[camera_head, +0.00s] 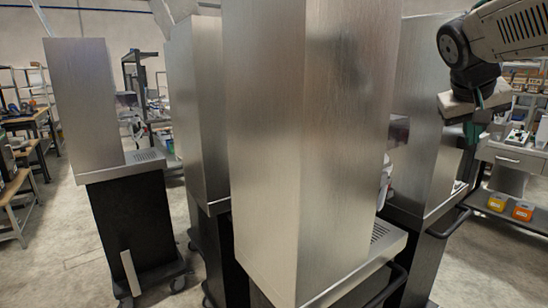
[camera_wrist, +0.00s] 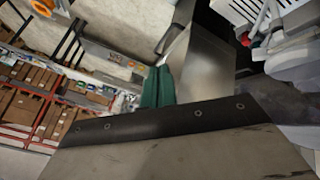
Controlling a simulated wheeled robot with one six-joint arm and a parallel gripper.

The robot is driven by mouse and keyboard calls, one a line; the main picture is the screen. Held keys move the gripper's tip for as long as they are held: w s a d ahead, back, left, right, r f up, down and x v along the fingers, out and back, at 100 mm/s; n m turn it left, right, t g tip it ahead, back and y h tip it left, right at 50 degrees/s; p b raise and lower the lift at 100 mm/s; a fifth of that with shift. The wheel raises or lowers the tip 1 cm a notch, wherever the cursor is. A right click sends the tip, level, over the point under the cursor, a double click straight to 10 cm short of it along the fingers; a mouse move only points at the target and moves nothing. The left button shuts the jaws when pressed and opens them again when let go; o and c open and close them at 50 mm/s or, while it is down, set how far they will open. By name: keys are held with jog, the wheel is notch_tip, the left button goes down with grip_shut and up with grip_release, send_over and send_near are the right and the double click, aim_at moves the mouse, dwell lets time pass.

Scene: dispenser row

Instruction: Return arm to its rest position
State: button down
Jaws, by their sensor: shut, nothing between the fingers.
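My arm reaches in from the top right of the head view, raised beside the steel dispensers. My gripper (camera_head: 471,131) points downward with its green fingers together, in front of the right-hand dispenser's side edge. In the wrist view the green fingers of my gripper (camera_wrist: 157,87) are pressed together past the dark edge of my wrist housing. Nothing shows between them. The large near dispenser (camera_head: 310,150) fills the middle of the head view, left of my gripper.
More steel dispensers on dark wheeled carts stand at the left (camera_head: 85,105) and right (camera_head: 425,150). A grey workbench (camera_head: 515,158) stands at the far right, with orange and yellow containers (camera_head: 522,211) low down. Open floor (camera_head: 60,245) lies at the left.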

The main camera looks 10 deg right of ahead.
jog(key=s+a+f+n+g+y, duration=0.2)
jog(key=s+a+f+n+y, duration=0.2)
jog(key=s+a+f, duration=1.4)
jog(key=s+a+y, duration=0.2)
jog(key=s, duration=0.1)
jog(key=shift+s+f, duration=0.25)
jog(key=shift+f, duration=0.05)
